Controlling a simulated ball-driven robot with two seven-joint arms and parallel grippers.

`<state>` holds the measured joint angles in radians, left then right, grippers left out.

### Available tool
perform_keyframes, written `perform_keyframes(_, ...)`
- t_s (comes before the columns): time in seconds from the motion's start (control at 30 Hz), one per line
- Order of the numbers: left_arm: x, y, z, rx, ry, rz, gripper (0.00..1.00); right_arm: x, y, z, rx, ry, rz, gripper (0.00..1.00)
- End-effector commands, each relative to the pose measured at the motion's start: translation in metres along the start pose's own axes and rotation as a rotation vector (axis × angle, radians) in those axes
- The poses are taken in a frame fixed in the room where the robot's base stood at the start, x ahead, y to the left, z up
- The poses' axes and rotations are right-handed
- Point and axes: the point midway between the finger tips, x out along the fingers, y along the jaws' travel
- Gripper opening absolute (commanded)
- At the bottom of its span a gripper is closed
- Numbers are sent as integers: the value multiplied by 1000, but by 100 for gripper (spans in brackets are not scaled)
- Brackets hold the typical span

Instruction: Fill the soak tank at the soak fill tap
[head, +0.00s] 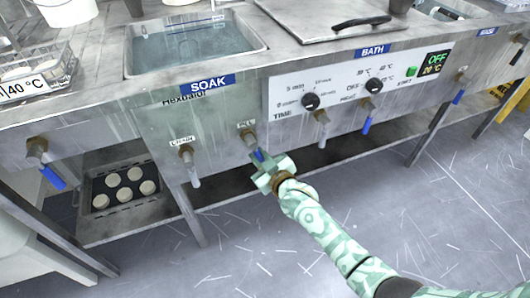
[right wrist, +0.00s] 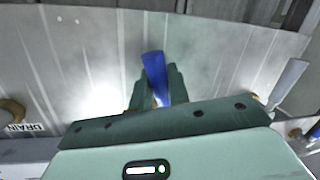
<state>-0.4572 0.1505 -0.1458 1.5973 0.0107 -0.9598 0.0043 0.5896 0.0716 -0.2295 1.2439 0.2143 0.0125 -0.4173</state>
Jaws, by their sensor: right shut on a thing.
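The soak tank (head: 190,50) is the open basin at the left of the bench, above the blue SOAK label; bluish water shows in it below the rim. The fill tap (head: 249,138) sticks out of the front panel under the FILL label. Its blue handle (head: 259,155) hangs down, slightly tilted. My right gripper (head: 264,163) is at the tap, shut on the blue handle. In the right wrist view the handle (right wrist: 154,70) stands between the two green fingers (right wrist: 155,88). My left gripper is not in view.
The drain tap (head: 187,153) with a pale handle is left of the fill tap. Further right is the bath control panel (head: 345,85) with knobs and a blue-handled tap (head: 366,125). A wire basket (head: 35,75) stands at the left. A tray of white discs (head: 122,205) is on the lower shelf.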

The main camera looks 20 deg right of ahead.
Motion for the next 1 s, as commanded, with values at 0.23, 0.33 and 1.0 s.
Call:
perform_keyframes(0.23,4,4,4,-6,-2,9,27,2,-11,-1,171,33,-16,0)
perform_keyframes(0.33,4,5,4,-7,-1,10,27,3,-14,-1,223,43,-20,0)
perform_keyframes(1.0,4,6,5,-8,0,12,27,4,-21,-4,324,65,-29,0)
